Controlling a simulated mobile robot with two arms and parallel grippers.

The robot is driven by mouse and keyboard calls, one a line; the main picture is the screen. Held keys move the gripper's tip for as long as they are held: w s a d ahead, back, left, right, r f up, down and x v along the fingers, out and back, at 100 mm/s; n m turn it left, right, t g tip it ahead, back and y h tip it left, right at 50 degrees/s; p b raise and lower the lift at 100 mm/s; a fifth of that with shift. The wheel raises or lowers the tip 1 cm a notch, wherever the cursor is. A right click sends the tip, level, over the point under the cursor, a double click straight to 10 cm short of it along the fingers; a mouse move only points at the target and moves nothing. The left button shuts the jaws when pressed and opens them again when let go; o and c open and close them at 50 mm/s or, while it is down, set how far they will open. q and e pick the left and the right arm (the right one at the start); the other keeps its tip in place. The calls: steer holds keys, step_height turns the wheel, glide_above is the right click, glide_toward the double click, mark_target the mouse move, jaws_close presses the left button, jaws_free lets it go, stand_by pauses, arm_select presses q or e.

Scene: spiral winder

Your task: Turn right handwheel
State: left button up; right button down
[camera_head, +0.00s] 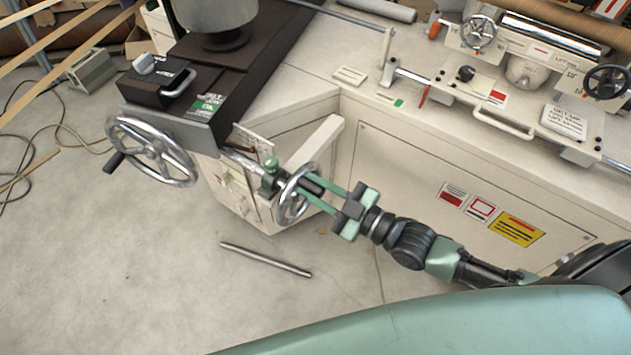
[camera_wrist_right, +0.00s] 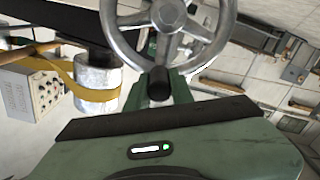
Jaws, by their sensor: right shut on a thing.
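The smaller silver spoked handwheel (camera_head: 291,209) stands on the front of the beige machine, to the right of a larger silver handwheel (camera_head: 152,150) with a black crank handle. My right gripper (camera_head: 303,185) reaches it from the right, its green fingers on both sides of the dark handle (camera_head: 313,185) and shut on it. In the right wrist view, the wheel's rim and spokes (camera_wrist_right: 168,14) fill the top middle, and the black handle (camera_wrist_right: 159,82) sits between the fingers. The fingers partly cover the wheel in the head view. My left gripper is not in view.
A metal bar (camera_head: 266,259) lies on the floor below the wheel. A beige cabinet (camera_head: 400,190) with warning labels stands behind my right arm. Two more handwheels, one silver (camera_head: 478,32) and one dark (camera_head: 607,82), are at the upper right. Cables lie on the left floor.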

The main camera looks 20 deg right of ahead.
mark_target(282, 218)
steer(key=shift+s+a+n+p, duration=0.35)
steer(key=shift+a+n+p, duration=0.05)
steer(key=shift+n, duration=0.3)
steer(key=shift+s+a+f+n+p, duration=0.3)
steer(key=shift+s+a+n, duration=0.15)
steer(key=shift+n, duration=0.45)
steer(key=shift+s+a+f+n, duration=0.3)
steer(key=shift+a+n, duration=0.2)
steer(key=shift+n, duration=0.5)
steer(key=shift+s+a+f+n, duration=0.25)
steer(key=shift+a+f+n, duration=0.15)
steer(key=shift+n, duration=0.4)
steer(key=f+n, duration=0.1)
steer(key=n, duration=0.1)
steer(key=s+a+f+n, duration=0.1)
steer(key=shift+f+n+b, duration=0.15)
steer(key=shift+n+b, duration=0.25)
steer(key=shift+s+a+f+n+b, duration=0.2)
steer(key=shift+f+n+b, duration=0.35)
steer(key=shift+n, duration=0.4)
steer(key=shift+s+a+f+n+b, duration=0.1)
steer(key=shift+a+f+n+b, duration=0.1)
steer(key=shift+f+n+b, duration=0.55)
steer(key=shift+r+n+p, duration=0.15)
steer(key=shift+n+p, duration=0.15)
steer(key=shift+p, duration=0.05)
